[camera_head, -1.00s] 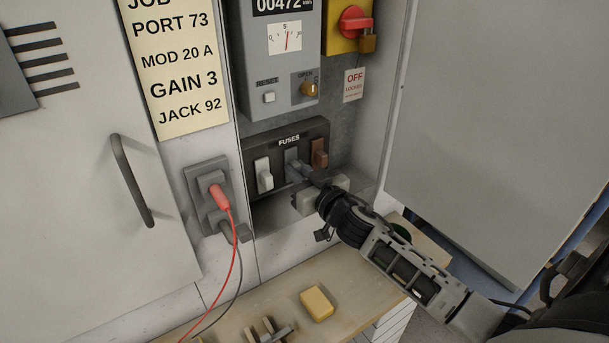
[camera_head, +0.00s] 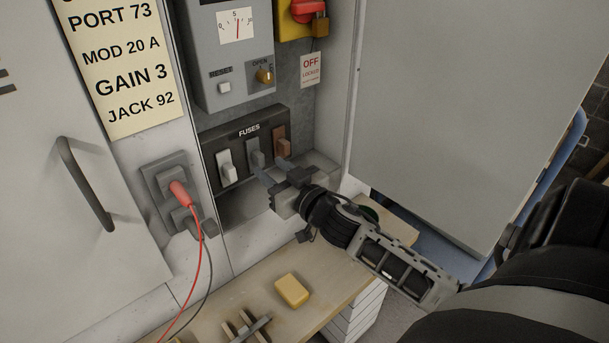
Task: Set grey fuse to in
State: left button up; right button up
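The grey fuse (camera_head: 254,149) sits in the middle slot of the dark fuse block (camera_head: 240,133) marked FUSES, between the white fuse (camera_head: 228,166) and the brown fuse (camera_head: 282,141). It stands in line with its neighbours; its exact depth is hard to tell. My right gripper (camera_head: 267,166) is open, its two fingers spread apart just below and in front of the grey fuse. Nothing shows between the fingers. The fingers partly cover the lower edge of the block. My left gripper is not in view.
A yellow block (camera_head: 292,290) lies on the wooden bench (camera_head: 335,275) below. A red plug (camera_head: 181,193) with cables hangs from a socket at left. A red switch with padlock (camera_head: 320,25) is above. A large grey panel (camera_head: 460,110) stands at right.

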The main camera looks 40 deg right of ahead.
jog(key=s, duration=1.1)
jog(key=shift+s, duration=0.2)
jog(key=shift+d, duration=0.1)
jog(key=s+a+f+n+g+y+p, duration=0.1)
jog(key=s+a+f+g, duration=0.2)
jog(key=a+f, duration=0.3)
jog(key=s+a+f+n+g+y+p, duration=0.1)
jog(key=s+a+f+g, duration=0.3)
jog(key=a, duration=0.8)
notch_tip(320, 180, down, 2)
jog(key=shift+s+a+f+y, duration=0.1)
jog(key=shift+s+a+y, duration=0.05)
jog(key=shift+s+y, duration=0.55)
jog(key=shift+c, duration=0.2)
dwell(0.9)
